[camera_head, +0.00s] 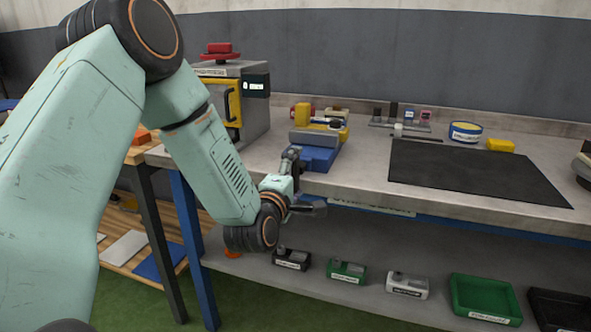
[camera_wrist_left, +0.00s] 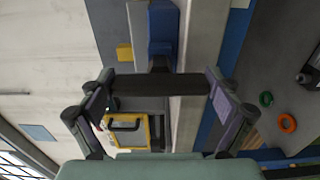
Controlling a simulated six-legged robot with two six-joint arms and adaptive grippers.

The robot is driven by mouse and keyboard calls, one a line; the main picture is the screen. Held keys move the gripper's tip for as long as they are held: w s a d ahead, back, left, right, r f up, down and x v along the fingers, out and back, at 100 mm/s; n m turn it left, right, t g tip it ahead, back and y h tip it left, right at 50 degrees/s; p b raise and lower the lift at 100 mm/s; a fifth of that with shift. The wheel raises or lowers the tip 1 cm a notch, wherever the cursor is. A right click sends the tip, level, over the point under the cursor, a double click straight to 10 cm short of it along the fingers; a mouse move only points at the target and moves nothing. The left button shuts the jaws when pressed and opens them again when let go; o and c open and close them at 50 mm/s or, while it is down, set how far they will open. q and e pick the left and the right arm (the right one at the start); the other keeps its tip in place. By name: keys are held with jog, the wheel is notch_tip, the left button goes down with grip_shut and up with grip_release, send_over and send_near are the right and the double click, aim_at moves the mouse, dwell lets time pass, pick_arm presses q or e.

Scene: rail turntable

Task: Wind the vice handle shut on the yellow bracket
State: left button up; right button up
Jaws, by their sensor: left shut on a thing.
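The blue vice (camera_head: 318,157) stands at the front edge of the bench. A yellow part, seemingly the bracket (camera_head: 322,128), sits at its top; whether the jaws touch it is too small to tell. My left gripper (camera_head: 302,184) is in front of the vice at the bench edge. In the left wrist view its two fingers (camera_wrist_left: 160,88) are shut on the ends of a dark bar, the vice handle (camera_wrist_left: 158,85), which lies across between them. The blue vice body (camera_wrist_left: 163,28) shows beyond the bar. In the head view the handle is mostly hidden. My right gripper is not in view.
A grey machine with a yellow door frame (camera_head: 232,103) stands left of the vice. A black mat (camera_head: 470,172), a blue-yellow tin (camera_head: 465,132) and a yellow block (camera_head: 500,145) are on the right. Several bins, including a green one (camera_head: 486,297), stand on the lower shelf.

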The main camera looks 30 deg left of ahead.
pick_arm(q)
jog(key=m+p, duration=0.2)
jog(key=m, duration=0.2)
jog(key=shift+m, duration=0.4)
jog(key=m+p, duration=0.2)
jog(key=m, duration=0.2)
jog(key=shift+m, duration=0.3)
jog(key=m+p, duration=0.3)
jog(key=m, duration=0.1)
jog(key=m+p, duration=0.3)
jog(key=m, duration=0.2)
jog(key=shift+s, duration=0.1)
jog(key=m+p, duration=0.3)
jog(key=m, duration=0.1)
jog(key=m+p, duration=0.3)
jog(key=m, duration=0.2)
jog(key=shift+a, duration=0.1)
jog(key=m+p, duration=0.3)
jog(key=m, duration=0.1)
jog(key=shift+f+m+p, duration=0.1)
jog(key=shift+m+p, duration=0.7)
jog(key=shift+m, duration=1.1)
